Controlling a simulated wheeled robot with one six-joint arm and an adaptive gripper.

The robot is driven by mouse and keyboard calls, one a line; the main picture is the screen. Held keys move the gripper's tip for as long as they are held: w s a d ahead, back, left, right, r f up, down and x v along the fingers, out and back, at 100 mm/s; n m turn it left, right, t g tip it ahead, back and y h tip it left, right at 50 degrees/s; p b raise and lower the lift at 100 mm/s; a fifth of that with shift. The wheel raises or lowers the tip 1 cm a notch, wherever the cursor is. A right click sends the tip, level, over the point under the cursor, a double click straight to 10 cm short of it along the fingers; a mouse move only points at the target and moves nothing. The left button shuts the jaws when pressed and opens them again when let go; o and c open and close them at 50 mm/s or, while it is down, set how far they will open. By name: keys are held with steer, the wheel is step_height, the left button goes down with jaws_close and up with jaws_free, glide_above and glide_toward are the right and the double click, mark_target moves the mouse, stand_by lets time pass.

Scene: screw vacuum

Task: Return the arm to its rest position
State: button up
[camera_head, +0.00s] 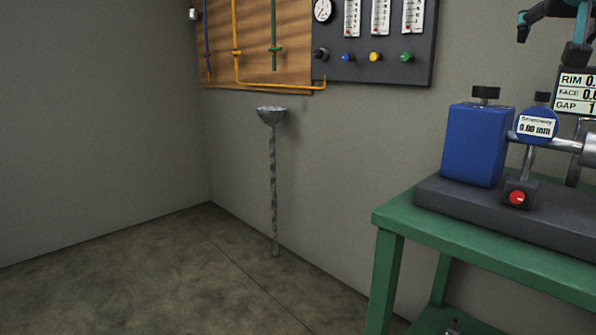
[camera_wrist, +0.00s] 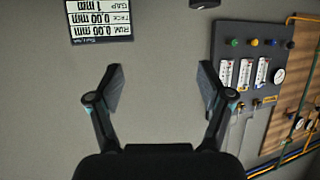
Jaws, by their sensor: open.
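My gripper (camera_wrist: 161,85) is open and empty in the wrist view, its two dark fingers spread wide with bare grey wall between and beyond them. Parts of it with teal joints also show at the top right of the head view (camera_head: 548,42), above the green bench and beside the display, cut off by the picture edge. The rest of my arm is out of view.
A green bench (camera_head: 415,225) at right bears a blue block (camera_head: 472,143) and a dial gauge (camera_head: 537,125). A display (camera_head: 577,92) stands behind; it appears upside down in the wrist view (camera_wrist: 100,20). A gauge panel (camera_head: 370,45) hangs on the wall. Left floor is clear.

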steer(key=s+a+f+n+g+y+p, duration=0.1)
steer(key=a+f+n+y, duration=0.1)
steer(key=a+f, duration=0.8)
steer(key=s+a+f+n+g+y+p, duration=0.1)
steer(key=a+f+n+y, duration=0.15)
steer(key=a+f, duration=0.75)
steer(key=s+a+f+g+y, duration=0.1)
steer(key=s+f, duration=0.3)
steer(key=f, duration=0.4)
steer(key=s+a+f+n+g, duration=0.1)
steer(key=s+a+f, duration=0.2)
steer(key=f, duration=0.6)
steer(key=s+a+f+n+g+y, duration=0.1)
steer(key=s+a+f, duration=0.1)
steer(key=s+f, duration=0.3)
step_height(320, 180, down, 4)
steer(key=shift+s+a+f+g+y+p, duration=0.1)
steer(key=shift+s+a+g+y+p, duration=0.15)
steer(key=shift+g+y+p, duration=0.15)
